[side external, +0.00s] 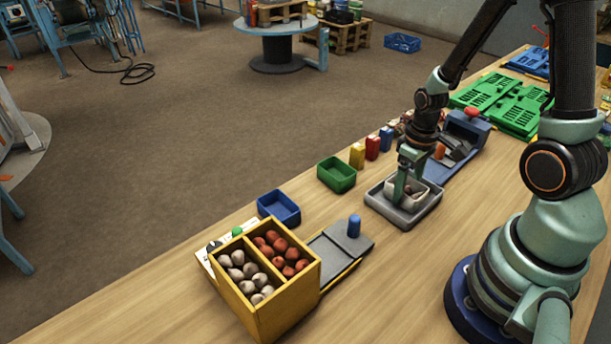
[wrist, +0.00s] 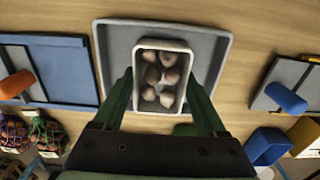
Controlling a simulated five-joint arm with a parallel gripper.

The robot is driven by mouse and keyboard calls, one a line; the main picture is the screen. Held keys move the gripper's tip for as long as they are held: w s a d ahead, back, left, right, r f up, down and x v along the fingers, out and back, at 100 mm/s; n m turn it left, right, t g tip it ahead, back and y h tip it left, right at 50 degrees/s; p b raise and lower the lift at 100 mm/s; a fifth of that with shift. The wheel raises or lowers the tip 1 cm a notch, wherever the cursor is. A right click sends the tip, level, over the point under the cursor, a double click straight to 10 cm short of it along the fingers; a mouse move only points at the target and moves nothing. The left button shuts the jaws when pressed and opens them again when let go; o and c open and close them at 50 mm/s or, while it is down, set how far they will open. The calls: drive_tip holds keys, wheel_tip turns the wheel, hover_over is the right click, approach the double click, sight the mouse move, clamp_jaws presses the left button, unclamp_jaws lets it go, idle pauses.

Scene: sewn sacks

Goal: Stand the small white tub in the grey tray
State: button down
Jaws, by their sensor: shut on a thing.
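The small white tub (wrist: 183,103) is upright and holds several pale and brownish round bulbs. In the side view the tub (side external: 391,190) is partly hidden by my gripper (side external: 403,187). My gripper (wrist: 160,88) is shut on the tub, with one green finger along each long side. The grey tray (side external: 402,224) lies on the table around and below the tub. I cannot tell whether the tub's base touches the tray floor.
A yellow two-part crate (side external: 268,310) of pale and red bulbs stands at the front. Blue (side external: 279,208) and green (side external: 336,175) bins line the table's far edge. Blue-handled (side external: 354,227) and orange-handled (side external: 439,151) boards lie on either side of the tray.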

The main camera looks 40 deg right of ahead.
unclamp_jaws()
drive_tip(key=shift+f, duration=0.15)
wheel_tip(320, 180, up, 12)
drive_tip(key=w+a+r+t, duration=0.1)
drive_tip(key=a+r+t, duration=0.4)
drive_tip(key=a+r, duration=0.5)
drive_tip(key=shift+w+r+t, duration=0.3)
drive_tip(key=shift+w+r, duration=0.05)
drive_tip(key=shift+r, duration=0.45)
